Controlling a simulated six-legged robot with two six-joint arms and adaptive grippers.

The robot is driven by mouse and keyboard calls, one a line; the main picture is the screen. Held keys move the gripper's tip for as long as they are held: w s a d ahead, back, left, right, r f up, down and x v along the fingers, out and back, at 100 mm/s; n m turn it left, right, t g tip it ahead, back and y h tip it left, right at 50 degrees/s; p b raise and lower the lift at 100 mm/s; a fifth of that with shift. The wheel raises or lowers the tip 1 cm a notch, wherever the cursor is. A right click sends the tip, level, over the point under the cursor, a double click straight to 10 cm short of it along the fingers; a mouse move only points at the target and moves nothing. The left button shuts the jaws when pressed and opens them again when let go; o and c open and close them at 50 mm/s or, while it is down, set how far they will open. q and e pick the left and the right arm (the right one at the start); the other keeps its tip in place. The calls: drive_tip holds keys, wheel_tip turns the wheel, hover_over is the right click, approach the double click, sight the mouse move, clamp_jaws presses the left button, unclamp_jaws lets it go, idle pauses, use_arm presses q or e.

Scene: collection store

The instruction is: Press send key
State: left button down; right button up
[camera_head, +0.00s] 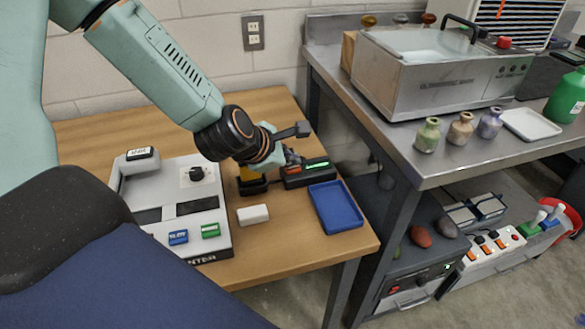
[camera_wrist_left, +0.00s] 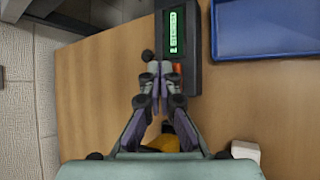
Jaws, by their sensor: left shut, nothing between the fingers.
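A small black device (camera_head: 305,180) with a lit green display lies on the wooden table; it also shows in the wrist view (camera_wrist_left: 190,72). A red-orange key (camera_wrist_left: 177,68) sits below its display, partly hidden by my fingers. I cannot read a send label on it. My left gripper (camera_head: 292,160) is shut and empty, with its fingertips beside or over the device's near end. In the wrist view the fingertips (camera_wrist_left: 158,80) are close together next to the orange key; I cannot tell whether they touch it. My right gripper is not in view.
A white instrument (camera_head: 215,232) with a blue key (camera_head: 178,237) and a green key (camera_head: 211,230) stands at left. A yellow and black object (camera_head: 251,183), a white block (camera_head: 253,214) and a blue tray (camera_head: 336,207) are near the gripper. A metal bench (camera_head: 440,165) stands right.

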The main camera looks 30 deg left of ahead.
sight(290, 170)
use_arm(q)
drive_tip(key=shift+f+b, duration=0.5)
idle(0.9)
drive_tip(key=shift+r, duration=0.15)
drive_tip(key=shift+r+p, duration=0.8)
drive_tip(key=shift+r, duration=0.1)
wheel_tip(290, 170, up, 5)
drive_tip(key=p, duration=0.4)
drive_tip(key=shift+p, duration=0.3)
drive_tip(key=shift+f, duration=0.2)
idle(0.5)
